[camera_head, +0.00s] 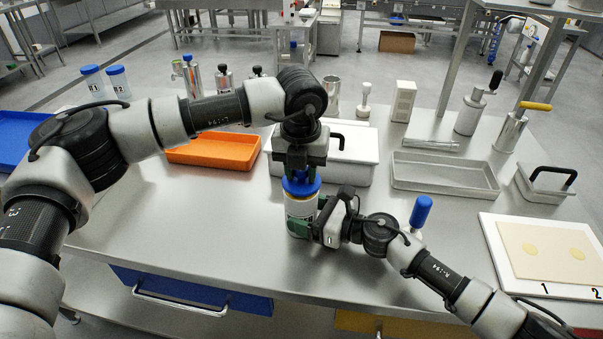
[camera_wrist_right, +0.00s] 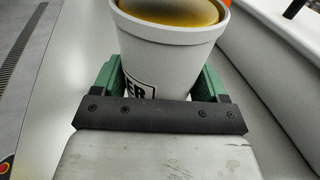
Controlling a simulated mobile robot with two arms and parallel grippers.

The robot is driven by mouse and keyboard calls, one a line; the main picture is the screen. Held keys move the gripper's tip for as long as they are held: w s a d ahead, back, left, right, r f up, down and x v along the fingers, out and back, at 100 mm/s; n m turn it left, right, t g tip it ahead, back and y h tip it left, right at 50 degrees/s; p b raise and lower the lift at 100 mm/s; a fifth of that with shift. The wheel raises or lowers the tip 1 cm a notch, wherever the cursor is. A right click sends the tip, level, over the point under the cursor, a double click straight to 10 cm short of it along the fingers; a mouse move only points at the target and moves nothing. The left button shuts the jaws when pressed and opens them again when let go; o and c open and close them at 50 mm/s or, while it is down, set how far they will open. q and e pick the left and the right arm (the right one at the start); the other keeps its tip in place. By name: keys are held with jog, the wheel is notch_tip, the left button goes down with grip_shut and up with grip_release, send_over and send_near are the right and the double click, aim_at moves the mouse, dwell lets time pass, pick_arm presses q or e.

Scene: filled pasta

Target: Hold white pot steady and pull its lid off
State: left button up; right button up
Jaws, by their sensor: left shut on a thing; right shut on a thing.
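The white pot (camera_head: 298,222) stands upright near the middle front of the table. My right gripper (camera_head: 322,222) is shut around its side, and its green fingers flank the pot (camera_wrist_right: 165,60) in the right wrist view. The pot's mouth is open there, showing a golden-brown filling (camera_wrist_right: 172,10). Dark lettering on its wall is partly hidden. My left gripper (camera_head: 300,170) points down from above, shut on the blue lid (camera_head: 301,186). The lid is just above the pot in the head view and out of the right wrist view.
Behind the pot are an orange tray (camera_head: 214,150) and a white box with a black handle (camera_head: 350,155). A blue-handled tool (camera_head: 420,213) stands to the right. A grey tray (camera_head: 445,173) and a board with dough (camera_head: 550,250) lie farther right. The left front table is clear.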

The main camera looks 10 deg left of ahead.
pick_arm(q)
jog(key=shift+r, duration=1.95)
pick_arm(e)
jog(key=o, duration=0.9)
jog(key=shift+d, duration=0.1)
